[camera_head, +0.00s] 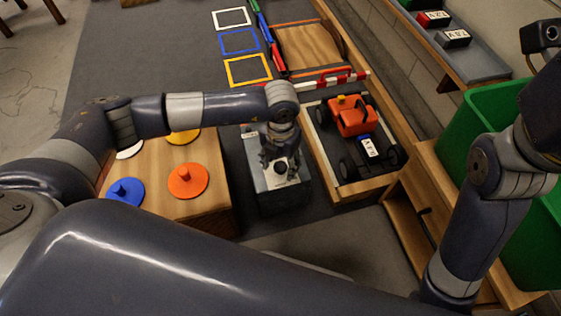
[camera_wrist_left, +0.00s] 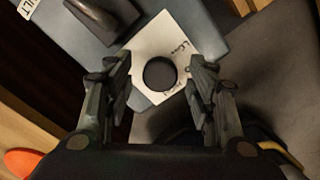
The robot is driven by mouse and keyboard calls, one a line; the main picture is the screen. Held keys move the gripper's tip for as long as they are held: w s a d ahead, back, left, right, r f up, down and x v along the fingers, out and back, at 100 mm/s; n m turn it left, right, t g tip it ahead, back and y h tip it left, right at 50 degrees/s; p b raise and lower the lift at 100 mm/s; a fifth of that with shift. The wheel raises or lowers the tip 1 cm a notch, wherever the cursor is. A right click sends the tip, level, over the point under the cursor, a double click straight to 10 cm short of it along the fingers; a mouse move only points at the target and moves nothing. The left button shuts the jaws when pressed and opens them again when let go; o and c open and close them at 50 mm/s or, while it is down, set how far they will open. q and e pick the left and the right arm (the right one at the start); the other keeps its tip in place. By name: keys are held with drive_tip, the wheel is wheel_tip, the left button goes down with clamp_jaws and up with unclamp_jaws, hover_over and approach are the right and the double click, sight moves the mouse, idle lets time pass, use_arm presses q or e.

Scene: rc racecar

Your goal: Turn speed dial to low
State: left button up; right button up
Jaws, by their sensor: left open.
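The speed dial is a round black knob (camera_wrist_left: 160,73) on a white label plate (camera_wrist_left: 178,47) in the left wrist view. My left gripper (camera_wrist_left: 160,82) is open, with one finger on each side of the dial and a gap on both sides. In the head view my left gripper (camera_head: 280,160) is above the box and hides part of its top. The lettering on the plate is too small to read. My right gripper is not in view; part of my right arm shows at the right.
A wooden block (camera_head: 150,165) with coloured discs stands left of the box. An orange racecar (camera_head: 353,118) sits in a wooden tray (camera_head: 352,189) to the right. A green bin (camera_head: 489,103) is farther right. Coloured square frames lie on the dark mat behind.

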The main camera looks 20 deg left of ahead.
sight(280, 166)
use_arm(q)
wheel_tip(280, 166, up, 12)
idle(0.5)
idle(0.3)
